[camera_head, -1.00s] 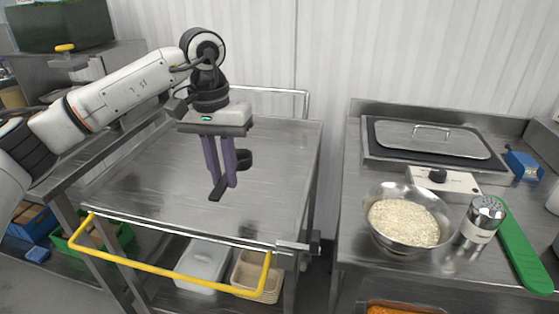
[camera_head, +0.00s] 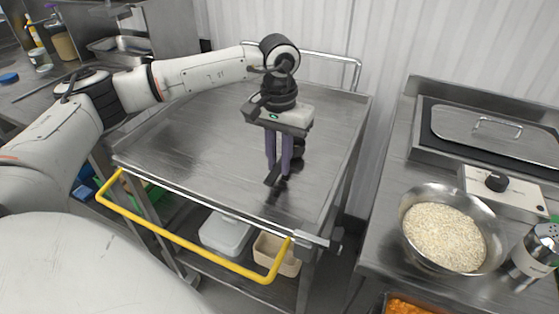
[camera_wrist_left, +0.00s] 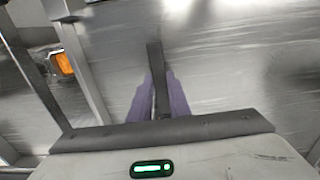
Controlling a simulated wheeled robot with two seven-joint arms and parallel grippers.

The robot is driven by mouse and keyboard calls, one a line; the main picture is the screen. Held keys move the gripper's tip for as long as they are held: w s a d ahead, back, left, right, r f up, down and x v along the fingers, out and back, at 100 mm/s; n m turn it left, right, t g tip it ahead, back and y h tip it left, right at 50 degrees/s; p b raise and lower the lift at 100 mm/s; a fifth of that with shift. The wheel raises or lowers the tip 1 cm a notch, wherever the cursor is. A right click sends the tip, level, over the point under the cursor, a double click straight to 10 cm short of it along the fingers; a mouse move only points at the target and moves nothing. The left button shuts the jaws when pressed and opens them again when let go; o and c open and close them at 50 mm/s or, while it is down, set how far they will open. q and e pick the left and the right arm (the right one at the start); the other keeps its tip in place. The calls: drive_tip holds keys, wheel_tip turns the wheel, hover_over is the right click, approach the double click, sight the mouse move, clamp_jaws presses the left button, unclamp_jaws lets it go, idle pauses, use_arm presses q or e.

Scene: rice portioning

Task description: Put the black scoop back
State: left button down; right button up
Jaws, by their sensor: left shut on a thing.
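My left gripper (camera_head: 279,174) has two purple fingers pointing down over the steel cart top (camera_head: 205,125), right of its middle. It is shut on the black scoop (camera_head: 273,178). The scoop's dark handle sticks out below the fingers, and a dark round part shows behind them at the right. In the left wrist view the handle (camera_wrist_left: 155,65) runs between the purple fingers (camera_wrist_left: 157,95). Whether the scoop touches the cart top is hard to tell. My right gripper is in neither current view.
A steel bowl of rice (camera_head: 408,235) stands on the right counter, beside a shaker (camera_head: 535,250) and a lidded warmer (camera_head: 495,135). The cart has a yellow handle (camera_head: 190,243) in front and bins (camera_head: 225,235) below. The cart top is otherwise clear.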

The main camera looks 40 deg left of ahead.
sight(279, 166)
use_arm(q)
drive_tip(key=shift+f, duration=0.4)
drive_tip(key=c, duration=1.7)
unclamp_jaws()
drive_tip(key=shift+f, duration=0.1)
drive_tip(key=shift+o, duration=0.2)
wheel_tip(279, 166, up, 12)
drive_tip(key=shift+b, duration=0.35)
